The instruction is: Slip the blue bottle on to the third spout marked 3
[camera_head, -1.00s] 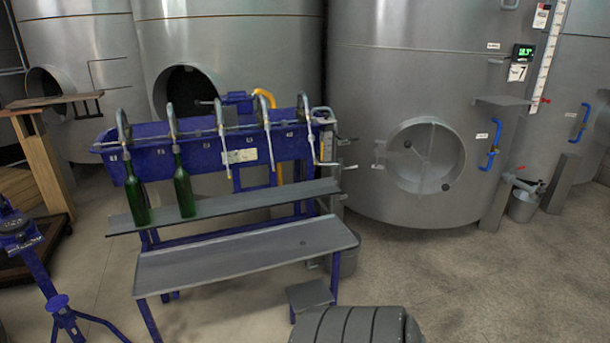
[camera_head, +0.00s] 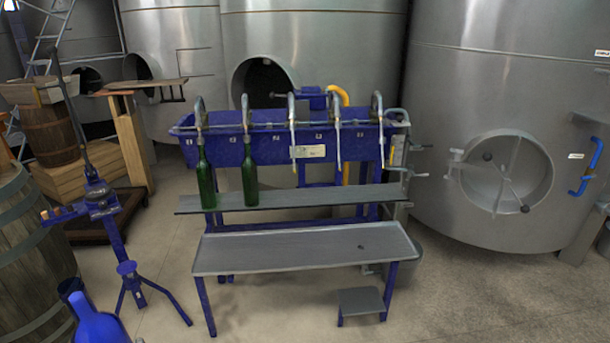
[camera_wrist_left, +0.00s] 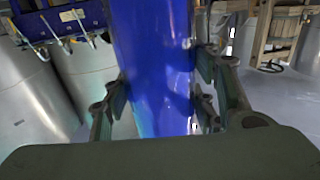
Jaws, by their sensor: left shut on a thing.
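The blue bottle (camera_head: 97,324) shows its neck and shoulder at the bottom left of the head view. It fills the middle of the left wrist view (camera_wrist_left: 155,60). My left gripper (camera_wrist_left: 160,100) is shut around its body. The filler is a blue trough (camera_head: 268,150) with a row of hanging metal spouts. The third spout from the left (camera_head: 293,135) hangs free, with no bottle on it. Green bottles hang at the first (camera_head: 206,180) and second (camera_head: 249,180) spouts. The number plates are too small to read surely. My right gripper is not in view.
A grey shelf (camera_head: 310,197) runs below the spouts, with a grey bench (camera_head: 300,250) and a small step (camera_head: 361,301) in front. A blue stand (camera_head: 105,215) and a barrel (camera_head: 30,260) are at the left. Steel tanks stand behind. The floor at the right is clear.

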